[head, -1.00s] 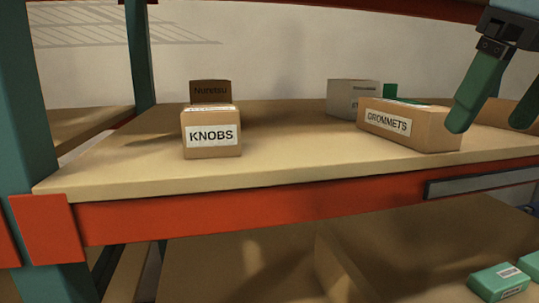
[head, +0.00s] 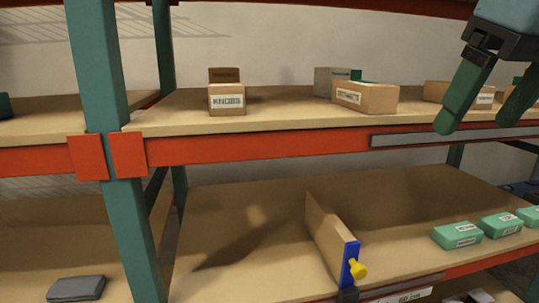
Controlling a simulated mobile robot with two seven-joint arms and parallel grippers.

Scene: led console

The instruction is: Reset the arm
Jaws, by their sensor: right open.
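My right gripper (head: 480,110) is at the upper right of the head view. Its two green fingers point down and are spread apart, with nothing between them. It hangs in front of the upper shelf, right of the box with a white label (head: 366,97). The right finger is partly cut off by the picture edge. My left gripper is not in view.
The upper shelf (head: 180,115) holds the KNOBS box (head: 227,98) and several other cartons. The lower shelf (head: 230,220) has a divider (head: 325,230) with a blue edge and yellow knob (head: 358,268), and green boxes (head: 457,236). A teal post (head: 95,60) stands left.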

